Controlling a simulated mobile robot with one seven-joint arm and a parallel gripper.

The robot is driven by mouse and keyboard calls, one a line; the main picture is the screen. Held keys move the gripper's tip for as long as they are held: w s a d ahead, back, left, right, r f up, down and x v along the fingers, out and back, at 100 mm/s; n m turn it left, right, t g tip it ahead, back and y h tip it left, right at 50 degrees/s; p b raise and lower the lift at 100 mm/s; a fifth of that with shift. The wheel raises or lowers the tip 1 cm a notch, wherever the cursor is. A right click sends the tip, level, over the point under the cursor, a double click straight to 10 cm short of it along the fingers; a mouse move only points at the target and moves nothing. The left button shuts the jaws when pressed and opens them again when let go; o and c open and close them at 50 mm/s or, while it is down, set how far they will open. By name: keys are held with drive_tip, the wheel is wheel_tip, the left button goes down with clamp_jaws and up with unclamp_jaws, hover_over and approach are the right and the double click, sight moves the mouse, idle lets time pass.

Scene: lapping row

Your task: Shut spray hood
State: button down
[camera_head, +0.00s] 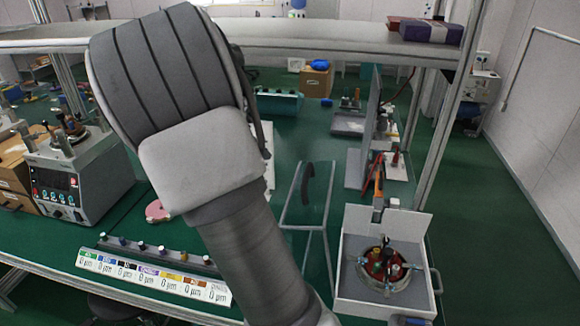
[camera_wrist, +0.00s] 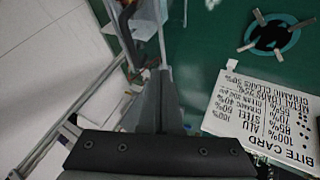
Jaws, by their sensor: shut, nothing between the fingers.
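The spray hood seems to be the pale thin-edged frame (camera_head: 283,226) left of a white-walled station (camera_head: 350,302) in the head view. It stands up, open, with a dark curved handle (camera_head: 308,183) near its top. I cannot tell whether clear panes fill it. The station's round plate (camera_head: 386,268) is uncovered. My gripper (camera_wrist: 164,72) shows in the wrist view, fingers together and empty. Near its tips are pale bars and a dark curved piece (camera_wrist: 128,22), perhaps the hood's edge and handle; contact is unclear. My arm hides the gripper in the head view.
A bite card (camera_wrist: 265,115) lies on the green bench right of my gripper in the wrist view. A labelled strip (camera_head: 150,277) lies at the bench's front, a grey machine (camera_head: 75,180) stands left, and a shelf (camera_head: 330,36) spans above. A post (camera_head: 440,130) rises at right.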

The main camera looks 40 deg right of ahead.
hover_over(294, 190)
drive_tip(key=w+a, duration=0.2)
drive_tip(key=w, duration=0.1)
wheel_tip(294, 190, down, 6)
drive_tip(key=shift+s+d+r+p, duration=0.1)
drive_tip(key=shift+s+d+p, duration=0.2)
drive_tip(key=shift+s+d, duration=0.3)
drive_tip(key=shift+s+d+r+p, duration=0.1)
drive_tip(key=shift+s+d+p, duration=0.25)
drive_tip(key=shift+s, duration=0.45)
drive_tip(key=shift+d, duration=0.1)
